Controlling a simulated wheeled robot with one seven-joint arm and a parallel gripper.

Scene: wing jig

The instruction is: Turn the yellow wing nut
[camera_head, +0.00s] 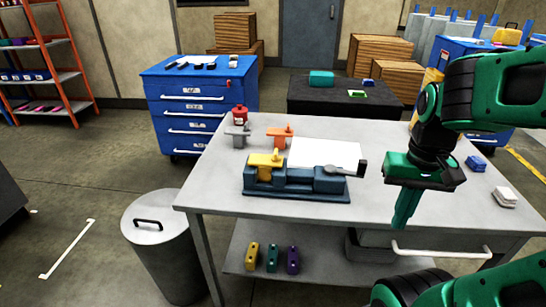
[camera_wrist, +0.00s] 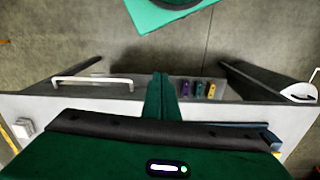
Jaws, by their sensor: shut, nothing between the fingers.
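A yellow piece (camera_head: 264,160) with a small knob on top sits at the left end of a dark blue vise-like jig (camera_head: 297,183) on the table; it is the likely yellow wing nut, but wings are too small to make out. The jig has a dark handle at its right end. My gripper (camera_head: 405,212) hangs fingers down to the right of the jig, apart from it. In the wrist view its green fingers (camera_wrist: 159,92) are shut together and empty.
The grey table (camera_head: 425,228) holds an orange piece (camera_head: 279,134), a grey piece (camera_head: 238,137), a white sheet (camera_head: 325,153), a red can (camera_head: 240,115) and blue blocks (camera_head: 476,163). Yellow, teal and purple pieces (camera_head: 272,259) stand on the lower shelf. A bin (camera_head: 160,230) stands left.

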